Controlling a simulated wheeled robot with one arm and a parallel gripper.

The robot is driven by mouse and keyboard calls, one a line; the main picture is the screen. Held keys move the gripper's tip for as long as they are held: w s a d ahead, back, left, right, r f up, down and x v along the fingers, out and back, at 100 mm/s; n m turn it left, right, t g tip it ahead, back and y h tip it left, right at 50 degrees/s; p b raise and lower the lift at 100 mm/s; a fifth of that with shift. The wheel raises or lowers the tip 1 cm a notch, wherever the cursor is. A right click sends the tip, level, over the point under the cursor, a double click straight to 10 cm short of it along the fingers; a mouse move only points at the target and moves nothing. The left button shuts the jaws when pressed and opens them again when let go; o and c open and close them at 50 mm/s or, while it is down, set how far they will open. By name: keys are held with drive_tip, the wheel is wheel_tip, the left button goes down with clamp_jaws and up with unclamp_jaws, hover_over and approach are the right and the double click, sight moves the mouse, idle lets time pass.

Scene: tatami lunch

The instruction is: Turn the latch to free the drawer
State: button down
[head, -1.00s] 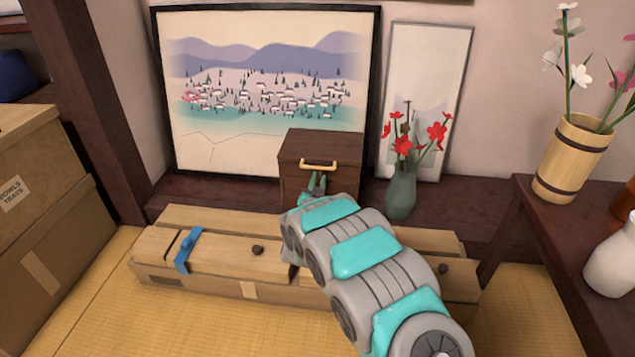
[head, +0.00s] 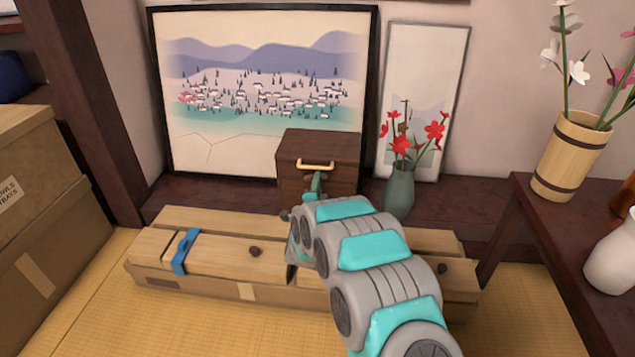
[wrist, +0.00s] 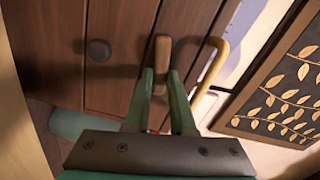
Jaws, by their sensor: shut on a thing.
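The small dark brown drawer cabinet (head: 335,150) stands on the dark ledge, with a brass handle (head: 315,164) on its upper front. In the wrist view its front is turned sideways, with the handle (wrist: 212,72) at right and a dark round knob (wrist: 98,50) at left. The latch (wrist: 161,56), a short lighter-brown wooden bar, lies between them, roughly parallel to the handle. My gripper (wrist: 161,80) is shut on the latch, its green fingers on either side of it. In the head view my gripper (head: 316,183) is just below the handle; the latch is hidden there.
A vase with red flowers (head: 400,190) stands close to the right of the cabinet. A large framed picture (head: 250,60) is behind it. A long wooden-topped box (head: 220,255) with a blue strap lies in front. A side table (head: 530,210) is at right.

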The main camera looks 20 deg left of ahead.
drive_tip(key=shift+d+m, duration=0.1)
drive_tip(key=shift+m, duration=1.2)
drive_tip(key=shift+f, duration=0.1)
drive_tip(key=c, duration=0.8)
unclamp_jaws()
drive_tip(key=shift+o, duration=0.2)
drive_tip(key=shift+s, duration=0.1)
drive_tip(key=v, duration=0.7)
drive_tip(key=shift+s+p, duration=0.25)
drive_tip(key=shift+p, duration=0.15)
drive_tip(key=shift+d, duration=0.1)
